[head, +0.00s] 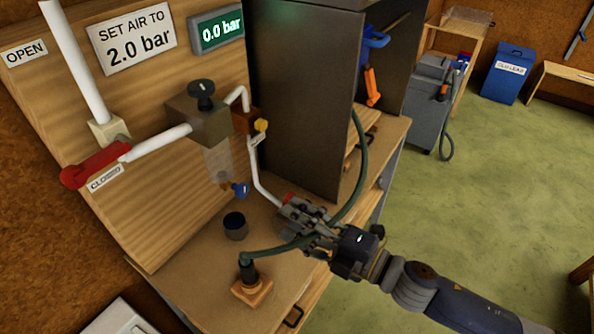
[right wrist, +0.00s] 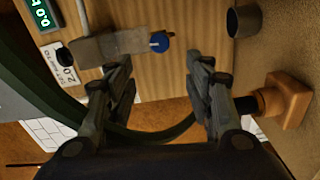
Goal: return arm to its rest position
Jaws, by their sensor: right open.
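My right gripper (head: 300,218) is over the wooden bench in the head view, its arm coming in from the lower right. In the right wrist view its two fingers (right wrist: 165,92) are apart with nothing held between them. A green hose (head: 280,249) passes by the gripper in the head view, and it also shows behind the fingers in the right wrist view (right wrist: 150,134). I cannot tell whether hose and gripper touch. My left gripper is not in view.
An orange-based block with a black fitting (head: 250,285) and a dark cup (head: 236,226) stand on the bench. A red valve lever (head: 95,165) lies by the CLOSED label. The display (head: 217,30) reads 0.0 bar. A dark cabinet (head: 295,110) stands behind the gripper. Green floor (head: 500,210) is open at right.

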